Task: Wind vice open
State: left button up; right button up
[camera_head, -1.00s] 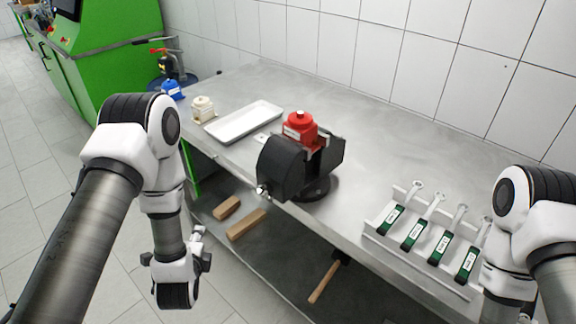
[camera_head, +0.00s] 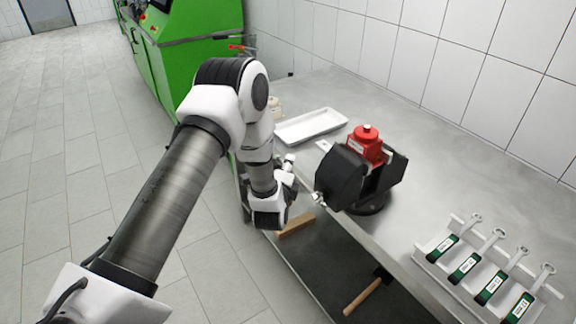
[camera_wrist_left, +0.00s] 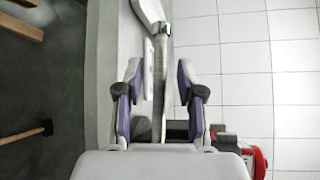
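The black vice (camera_head: 362,180) stands at the front edge of the metal bench, with a red pump part (camera_head: 367,145) between its jaws. Its silvery handle end (camera_head: 319,199) faces the open floor, left of the vice. My left gripper (camera_head: 287,170) is just left of this handle, beside the bench edge, apart from it and holding nothing. In the left wrist view, my left gripper (camera_wrist_left: 158,85) has its two fingers spread with nothing held between them. My right gripper is out of view.
A white tray (camera_head: 312,126) lies behind my left gripper on the bench. A rack with several green-handled wrenches (camera_head: 480,271) is at the right. Below, the shelf holds a wooden block (camera_head: 297,225) and a hammer (camera_head: 362,296). Floor at left is clear.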

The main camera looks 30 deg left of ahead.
pick_arm(q)
grip_shut()
jog(key=s+d+f+n+g+h+b, duration=0.1)
jog(key=d+f+n+g+h, duration=0.15)
jog(key=f, duration=0.25)
jog(key=s+d+f+n+g+h, duration=0.1)
jog(key=f+n+g+h, duration=0.15)
jog(key=f, duration=0.25)
jog(key=s+d+f+n+g+h+b, duration=0.3)
jog(key=d+h, duration=0.5)
jog(key=d, duration=0.2)
jog(key=shift+s+f+n+b, duration=0.15)
jog(key=shift+s+n+b, duration=0.2)
jog(key=shift+n+b, duration=0.05)
jog(key=shift+d, duration=0.15)
